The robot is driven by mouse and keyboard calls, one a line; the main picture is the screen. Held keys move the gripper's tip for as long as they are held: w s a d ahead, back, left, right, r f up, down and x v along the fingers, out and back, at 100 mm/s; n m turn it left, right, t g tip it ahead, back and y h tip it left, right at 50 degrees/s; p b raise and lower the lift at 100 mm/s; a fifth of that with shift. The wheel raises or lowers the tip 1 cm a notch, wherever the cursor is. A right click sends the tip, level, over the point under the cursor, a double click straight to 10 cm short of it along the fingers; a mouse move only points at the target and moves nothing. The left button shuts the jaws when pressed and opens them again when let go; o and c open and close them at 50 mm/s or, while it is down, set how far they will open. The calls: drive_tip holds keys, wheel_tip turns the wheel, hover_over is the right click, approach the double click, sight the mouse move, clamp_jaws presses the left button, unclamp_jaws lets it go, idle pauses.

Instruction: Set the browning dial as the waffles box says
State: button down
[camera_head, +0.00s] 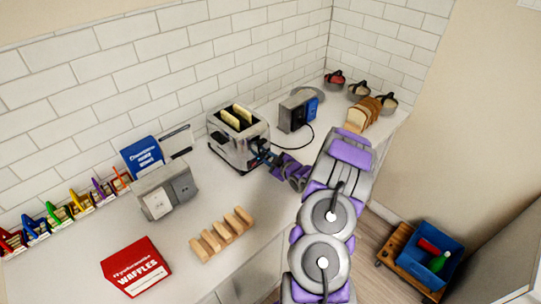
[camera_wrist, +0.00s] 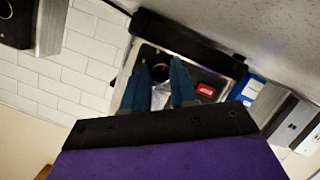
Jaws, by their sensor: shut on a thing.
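The silver toaster (camera_head: 232,151) stands on the counter against the tiled wall, with two pale slices in its top slots. The red waffles box (camera_head: 137,267) lies at the counter's front left; its smaller print is too small to read. My gripper (camera_head: 264,158) is at the toaster's lower front, reached in from the right. In the wrist view my gripper's blue fingers (camera_wrist: 160,68) are closed around a dark round knob, the browning dial (camera_wrist: 160,74), on the toaster's panel. The fingers partly hide the dial, and its setting cannot be read.
A wooden rack (camera_head: 222,236) and a grey two-panel unit (camera_head: 167,191) stand left of the toaster. A dark and blue appliance (camera_head: 297,111) with a cord, a bread loaf (camera_head: 362,113) and lidded jars are to the right. A blue bin (camera_head: 431,255) sits on a floor cart.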

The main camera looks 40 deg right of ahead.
drive_tip(key=m+y+p, duration=0.1)
drive_tip(key=p, duration=0.2)
drive_tip(key=shift+s+r+m, duration=0.1)
drive_tip(key=shift+m, duration=0.2)
drive_tip(key=shift+m+y+p, duration=0.4)
drive_tip(key=shift+m+p, duration=0.2)
drive_tip(key=shift+p, duration=0.3)
drive_tip(key=shift+d, duration=0.1)
drive_tip(key=c, duration=0.9)
unclamp_jaws()
drive_tip(key=v, duration=1.7)
drive_tip(key=shift+d+r, duration=0.1)
drive_tip(key=shift+r, duration=0.05)
